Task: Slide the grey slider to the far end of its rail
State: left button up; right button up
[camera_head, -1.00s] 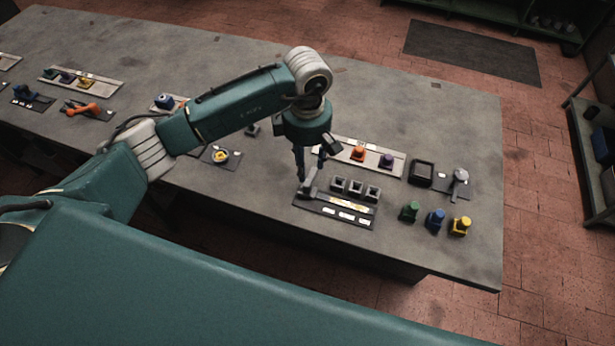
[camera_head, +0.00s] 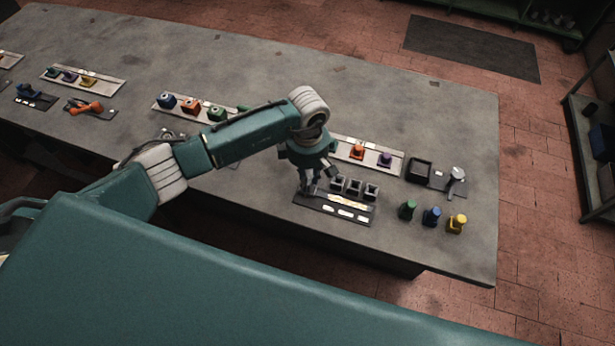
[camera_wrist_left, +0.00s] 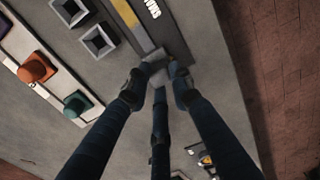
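The grey slider (camera_wrist_left: 156,68) stands at one end of its rail, beside the end of the yellow strip (camera_wrist_left: 138,24). In the head view its dark base plate (camera_head: 310,202) lies near the front edge of the bench, and my gripper largely hides the slider at the plate's left end. My left gripper (camera_head: 310,184) is low over that end. In the wrist view its fingers (camera_wrist_left: 158,88) are spread, with a gap between the tips, close around the slider. Whether they touch it is unclear. My right gripper is not in view.
Several grey square sockets (camera_head: 354,187) stand just behind the rail. Green (camera_head: 407,210), blue (camera_head: 432,217) and yellow (camera_head: 456,224) pieces stand to the right. A light strip with orange and purple pieces (camera_head: 385,160) and a black tray (camera_head: 418,170) lie behind.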

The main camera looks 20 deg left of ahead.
pick_arm(q)
grip_shut()
jog(key=shift+d, duration=0.25)
jog(key=d+b, duration=0.4)
jog(key=d, duration=0.3)
jog(key=d+b, duration=0.5)
jog(key=d, duration=0.3)
jog(key=shift+s+d+f, duration=0.15)
jog(key=shift+s+d, duration=0.05)
jog(key=shift+d, duration=0.1)
jog(key=shift+d+b, duration=0.5)
jog(key=shift+d, duration=0.1)
jog(key=shift+s+r, duration=0.1)
jog(key=shift+r, duration=0.1)
jog(key=shift+d, duration=0.1)
